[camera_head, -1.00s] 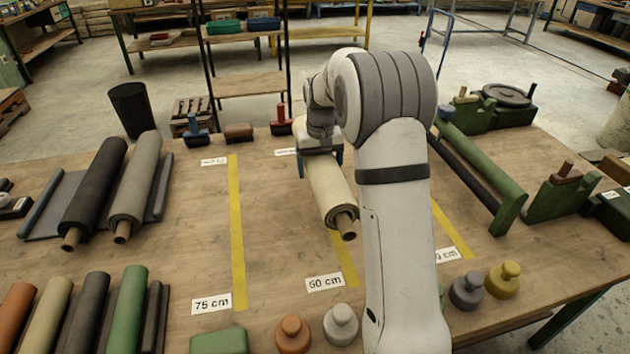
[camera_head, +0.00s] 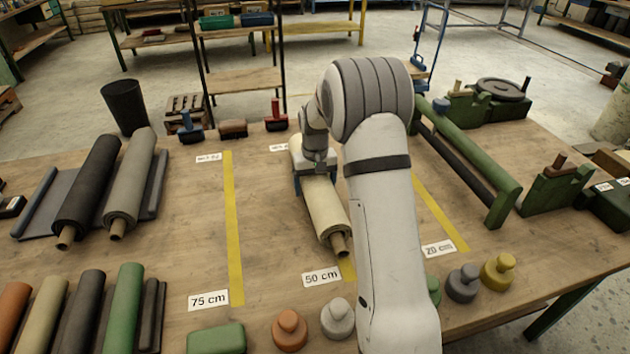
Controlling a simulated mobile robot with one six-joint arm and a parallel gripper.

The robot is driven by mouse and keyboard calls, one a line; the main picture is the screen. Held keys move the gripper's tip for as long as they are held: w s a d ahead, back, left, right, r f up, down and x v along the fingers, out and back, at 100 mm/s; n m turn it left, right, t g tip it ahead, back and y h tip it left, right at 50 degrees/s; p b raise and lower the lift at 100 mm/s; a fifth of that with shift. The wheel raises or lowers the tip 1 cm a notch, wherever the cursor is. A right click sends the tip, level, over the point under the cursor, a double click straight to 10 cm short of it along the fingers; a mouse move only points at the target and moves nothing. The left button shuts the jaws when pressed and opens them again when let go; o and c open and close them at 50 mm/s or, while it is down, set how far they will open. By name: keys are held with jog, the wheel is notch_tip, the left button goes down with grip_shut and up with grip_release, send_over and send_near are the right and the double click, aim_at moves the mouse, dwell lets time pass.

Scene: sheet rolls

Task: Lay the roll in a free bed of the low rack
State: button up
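The roll (camera_head: 324,214) is cream with a brown core showing at its near end. My gripper (camera_head: 316,186) straddles its far part from above, with a blue finger on its left side, and is shut on it. The roll is over the 50 cm strip; I cannot tell whether it touches the table. At the back left, a black roll (camera_head: 90,190) and a grey roll (camera_head: 131,185) lie on a low dark grey support (camera_head: 38,208) with raised sides. I cannot tell for sure whether this is the low rack, and no empty bed shows clearly there.
Several rolls, including a green one (camera_head: 125,308), lie at the front left. Weights with knobs, including a yellow one (camera_head: 498,273), stand along the front. A green rail frame (camera_head: 470,165) stands at right. The table is clear around the 75 cm strip (camera_head: 234,230).

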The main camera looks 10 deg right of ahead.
jog(key=shift+w+r, duration=0.1)
jog(key=shift+r, duration=0.1)
jog(key=o, duration=1.7)
jog(key=shift+f, duration=0.2)
jog(key=shift+c, duration=0.2)
jog(key=o, duration=0.3)
jog(key=shift+r, duration=0.15)
